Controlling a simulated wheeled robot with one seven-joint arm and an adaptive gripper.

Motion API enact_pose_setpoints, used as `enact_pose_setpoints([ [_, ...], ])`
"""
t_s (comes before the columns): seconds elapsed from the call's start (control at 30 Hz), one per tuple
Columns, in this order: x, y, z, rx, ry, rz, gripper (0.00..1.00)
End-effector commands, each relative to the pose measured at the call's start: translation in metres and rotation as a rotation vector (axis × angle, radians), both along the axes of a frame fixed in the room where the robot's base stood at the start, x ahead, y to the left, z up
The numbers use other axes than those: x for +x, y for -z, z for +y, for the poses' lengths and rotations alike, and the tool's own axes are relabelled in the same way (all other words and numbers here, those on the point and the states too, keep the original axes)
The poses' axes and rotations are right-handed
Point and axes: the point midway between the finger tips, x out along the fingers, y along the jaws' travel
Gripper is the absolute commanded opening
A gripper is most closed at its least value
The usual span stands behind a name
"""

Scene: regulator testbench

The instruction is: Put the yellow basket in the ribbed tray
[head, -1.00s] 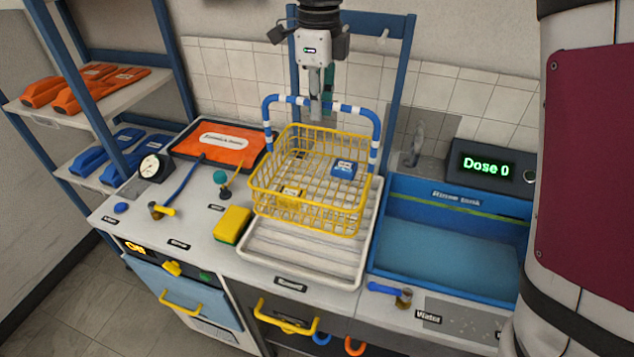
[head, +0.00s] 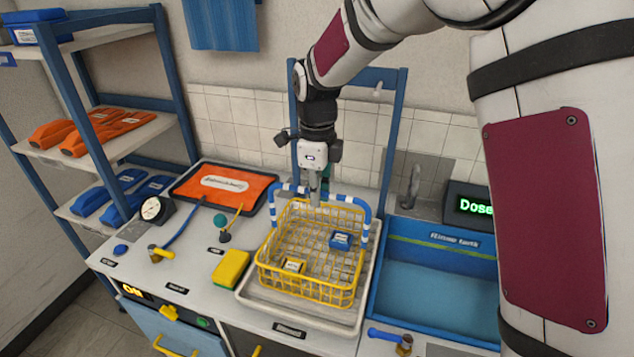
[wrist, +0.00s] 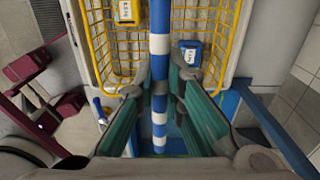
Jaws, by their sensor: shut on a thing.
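The yellow wire basket (head: 310,284) is upright within the outline of the pale ribbed tray (head: 285,318). It is low, at or just above the tray floor; I cannot tell whether it touches. Its blue-and-white striped handle (wrist: 160,45) stands up over it. My gripper (head: 315,198) is above the basket, shut on the handle, with the teal fingers (wrist: 164,88) on either side of the bar in the wrist view. A blue block (head: 341,241) and a small yellow block (head: 293,265) are in the basket. Much of the tray floor is hidden by the basket.
A blue rinse tank (head: 430,275) is right of the tray. A yellow sponge (head: 231,268) lies close to its left. An orange mat in a dark tray (head: 222,187), a gauge (head: 156,209) and brass valves are further left. A blue frame (head: 391,150) stands behind.

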Motion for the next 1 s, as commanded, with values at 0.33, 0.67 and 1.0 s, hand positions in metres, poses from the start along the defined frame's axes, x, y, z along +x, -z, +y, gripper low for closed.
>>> enact_pose_setpoints([
  [0.33,0.0,0.001,0.0,0.001,0.0,-0.001,0.19],
  [0.67,0.0,0.001,0.0,0.001,0.0,0.0,0.3],
  [1.0,0.002,-0.039,0.001,0.003,-0.001,-0.007,0.3],
])
